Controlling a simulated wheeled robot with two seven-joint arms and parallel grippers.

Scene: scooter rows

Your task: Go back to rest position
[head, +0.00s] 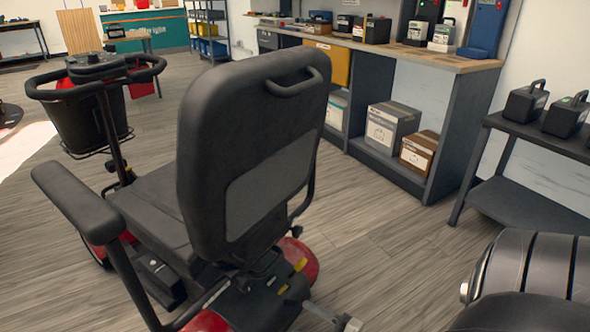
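Neither of my grippers shows in the head view. A red and black mobility scooter stands close in front of me, seen from behind. Its black seat back (254,150) fills the middle of the view, with a loop handle at the top. Its left armrest (77,203) sticks out to the left. Its handlebar (97,70) and black front basket (90,115) are farther off at the left. The seat back hides part of the floor beyond it.
A workbench (400,56) with battery boxes on top and cartons (391,128) below stands at the back right. A dark side table (540,140) holds black battery cases. A black ribbed, rounded thing (530,275) fills the lower right corner. Wooden floor (395,240) is clear between them.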

